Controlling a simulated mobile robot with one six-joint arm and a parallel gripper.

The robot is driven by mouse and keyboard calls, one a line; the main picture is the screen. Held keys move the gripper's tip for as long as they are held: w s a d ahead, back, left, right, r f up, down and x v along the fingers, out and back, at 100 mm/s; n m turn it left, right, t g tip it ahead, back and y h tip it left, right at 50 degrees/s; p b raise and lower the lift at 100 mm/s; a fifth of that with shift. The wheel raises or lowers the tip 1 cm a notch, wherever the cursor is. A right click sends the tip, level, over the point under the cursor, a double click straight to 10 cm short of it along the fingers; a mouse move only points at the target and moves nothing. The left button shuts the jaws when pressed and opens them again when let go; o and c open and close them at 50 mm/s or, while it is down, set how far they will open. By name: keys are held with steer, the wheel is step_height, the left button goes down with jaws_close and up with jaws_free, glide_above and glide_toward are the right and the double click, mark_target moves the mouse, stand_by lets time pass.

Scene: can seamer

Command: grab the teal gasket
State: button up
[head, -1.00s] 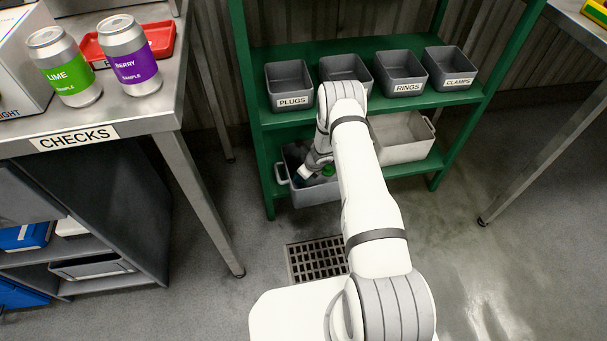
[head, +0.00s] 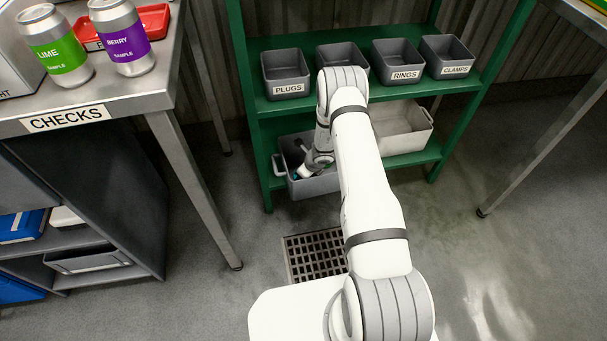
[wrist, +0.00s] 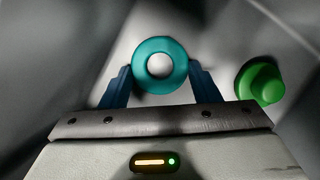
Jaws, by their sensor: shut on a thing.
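The teal gasket (wrist: 160,87), a thick ring with a pale round area showing through its hole, sits between the blue fingers of my gripper (wrist: 160,68) in the wrist view. The fingers touch its left and right sides, so my gripper is shut on it. In the head view my gripper reaches down into a grey bin (head: 318,187) on the lower green shelf. My arm covers part of that bin. The gasket cannot be made out clearly there.
A green knobbed piece (wrist: 262,83) lies close to the right finger. A pale bin (head: 408,147) stands to the right on the same shelf. The upper shelf above holds bins labelled PLUGS (head: 288,90), RINGS (head: 405,75) and CLAMPS (head: 455,71). The CHECKS table (head: 130,95) is at left.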

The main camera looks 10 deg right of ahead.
steer(key=o, duration=1)
steer(key=shift+o, duration=0.2)
steer(key=p+v, duration=0.2)
steer(key=v, duration=0.5)
steer(key=shift+s+r, duration=0.2)
steer(key=shift+r, duration=0.15)
